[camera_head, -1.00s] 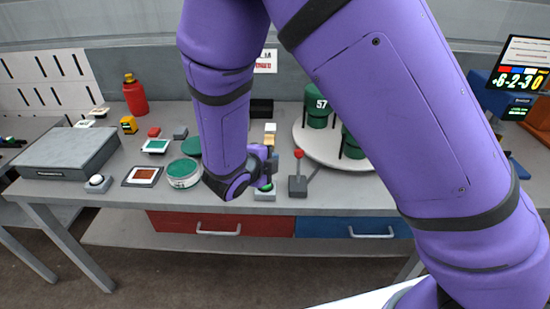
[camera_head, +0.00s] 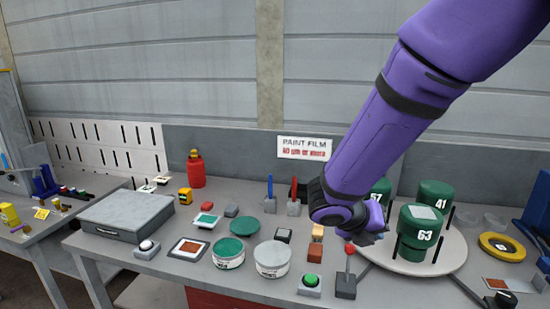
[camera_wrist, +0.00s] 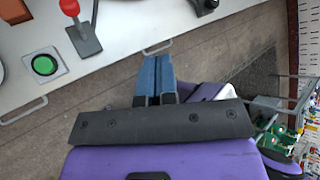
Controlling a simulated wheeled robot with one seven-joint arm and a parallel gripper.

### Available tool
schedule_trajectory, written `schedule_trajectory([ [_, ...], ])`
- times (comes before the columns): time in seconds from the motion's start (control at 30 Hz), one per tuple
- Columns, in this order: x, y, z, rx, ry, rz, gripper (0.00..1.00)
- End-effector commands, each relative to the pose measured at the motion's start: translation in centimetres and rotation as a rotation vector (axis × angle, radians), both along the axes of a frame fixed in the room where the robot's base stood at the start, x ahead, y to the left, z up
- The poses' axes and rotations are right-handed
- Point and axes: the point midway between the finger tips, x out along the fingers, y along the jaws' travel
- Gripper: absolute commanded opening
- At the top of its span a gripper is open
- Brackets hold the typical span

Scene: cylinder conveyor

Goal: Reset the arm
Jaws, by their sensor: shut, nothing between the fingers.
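My purple arm reaches in from the upper right in the head view. My gripper (camera_wrist: 157,68) shows in the wrist view with its two blue fingers together and nothing between them. The fingers are over the floor beside the edge of the grey table (camera_wrist: 150,22). In the head view the wrist hangs above the table, left of the round platform with green numbered cylinders. The fingertips are hidden there by the wrist.
Near the wrist stand a red-knobbed lever (camera_head: 347,270) and a green button (camera_head: 311,281). Green cylinders (camera_head: 420,232) stand on a round platform (camera_head: 392,259). Two round tins (camera_head: 272,260), a grey box (camera_head: 128,216) and a red bottle (camera_head: 196,170) are further left.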

Motion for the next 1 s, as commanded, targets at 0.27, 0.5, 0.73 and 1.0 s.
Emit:
schedule_trajectory([
  [0.27,-4.5,-5.2,5.4,0.387,-0.334,-0.591,0.00],
  [0.5,-9.1,-7.9,9.1,0.675,-0.606,-1.111,0.00],
  [0.73,-13.6,-9.1,12.3,0.930,-0.844,-1.613,0.00],
  [1.0,-18.4,-9.1,15.3,1.193,-1.055,-2.185,0.00],
])
